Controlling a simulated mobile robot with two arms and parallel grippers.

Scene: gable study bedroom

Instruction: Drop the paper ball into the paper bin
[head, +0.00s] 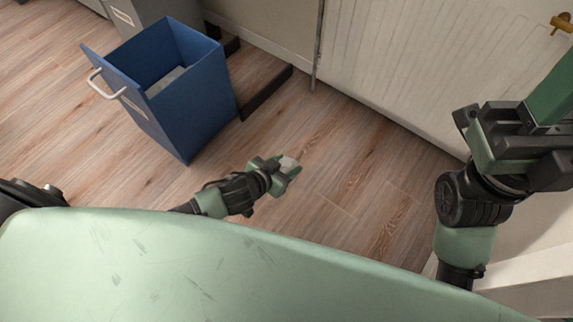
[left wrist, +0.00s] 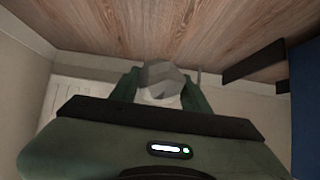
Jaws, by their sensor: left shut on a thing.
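The paper ball (head: 289,163) is a small pale, faceted lump in the jaws of my left gripper (head: 284,170). In the left wrist view the paper ball (left wrist: 161,76) sits between the two green fingers, which are shut on it. The blue bin (head: 190,115), open at the top with a white handle and a label too small to read, stands on the floor to the upper left of the gripper. Something grey shows inside it. The gripper is to the right of the bin, apart from it. My right gripper (head: 510,145) is at the right edge; its jaw opening cannot be made out.
A grey bin (head: 128,14) with a label stands behind the blue one. A dark floor bar (head: 266,92) lies right of the blue bin. A white panelled door (head: 420,70) is at the back right. Wooden floor (head: 335,150) is clear around my left gripper.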

